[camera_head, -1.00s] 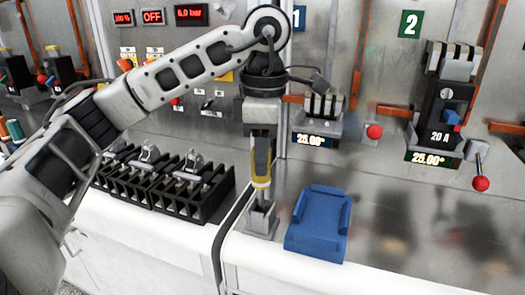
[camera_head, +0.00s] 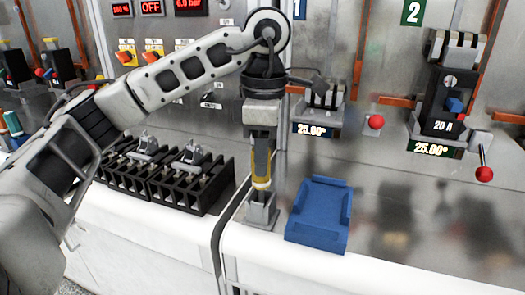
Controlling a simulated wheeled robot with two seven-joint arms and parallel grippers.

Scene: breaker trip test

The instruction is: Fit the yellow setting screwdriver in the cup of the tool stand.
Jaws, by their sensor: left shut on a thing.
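The yellow setting screwdriver (camera_head: 261,170) is upright in my left gripper (camera_head: 262,150), which points straight down and is shut on its handle. The grey tool stand (camera_head: 261,212) is directly below on the bench, near the front edge. The screwdriver's lower end is at the top of the stand's cup; I cannot tell how deep it sits, as the cup wall hides the tip. My right gripper is not in view.
A blue tray (camera_head: 319,214) lies just right of the stand. A black rack (camera_head: 165,178) with clamp-like parts stands to the left. Behind are panel 2's breaker (camera_head: 446,100) and a red-knobbed lever (camera_head: 484,172). The bench at right is clear.

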